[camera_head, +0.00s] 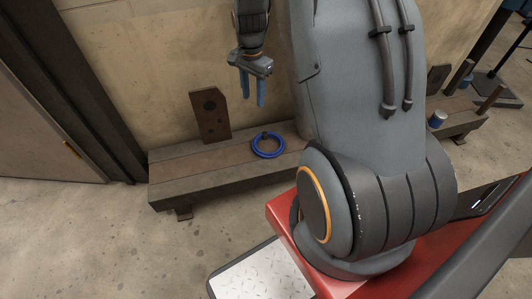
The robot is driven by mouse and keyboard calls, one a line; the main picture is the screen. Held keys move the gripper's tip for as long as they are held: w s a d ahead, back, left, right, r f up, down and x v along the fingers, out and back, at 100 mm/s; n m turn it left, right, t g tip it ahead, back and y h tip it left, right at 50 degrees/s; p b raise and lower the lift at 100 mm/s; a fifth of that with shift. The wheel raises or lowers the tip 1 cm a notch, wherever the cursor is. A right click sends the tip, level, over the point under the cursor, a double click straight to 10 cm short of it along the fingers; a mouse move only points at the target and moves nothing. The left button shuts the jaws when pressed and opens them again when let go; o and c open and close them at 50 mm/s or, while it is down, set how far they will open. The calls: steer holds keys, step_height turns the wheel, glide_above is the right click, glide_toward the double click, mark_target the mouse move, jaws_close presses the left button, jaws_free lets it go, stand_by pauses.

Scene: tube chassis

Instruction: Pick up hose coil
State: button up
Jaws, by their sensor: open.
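The hose coil (257,152) is a blue ring lying flat on a low brown bench (172,177) against the wall. A small dark piece shows at its top edge. My gripper (254,101) has blue fingers pointing down. In the picture it appears just above the coil, apart from it, with a gap between the fingers and nothing held. How far it is from the coil in depth I cannot tell. My large grey arm link covers the bench just to the right of the coil.
A brown upright plate with holes (209,115) stands on the bench left of the coil. A blue can (437,119) stands on the bench at the far right. A door (40,130) is at the left. The concrete floor (110,235) in front is clear.

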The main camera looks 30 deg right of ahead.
mark_target(264, 135)
steer(key=w+d+f+m+b, duration=0.2)
steer(key=d+f+b, duration=0.1)
steer(key=f, duration=0.4)
steer(key=w+d+f+m+b, duration=0.2)
steer(key=d+f, duration=0.1)
steer(key=f, duration=0.5)
steer(key=w+d+f+m+b, duration=0.2)
steer(key=d+f+b, duration=0.1)
steer(key=f, duration=0.4)
steer(key=shift+w+f+m+b, duration=0.15)
steer(key=shift+w+m+b, duration=0.15)
steer(key=shift+w+m, duration=0.1)
step_height(264, 135, down, 2)
steer(key=shift+f+b, duration=0.2)
steer(key=shift+b, duration=0.15)
steer(key=f, duration=0.1)
steer(key=f+b, duration=0.1)
steer(key=f, duration=0.1)
steer(key=f+b, duration=0.1)
steer(key=f, duration=0.1)
steer(key=shift+a, duration=0.4)
jaws_close()
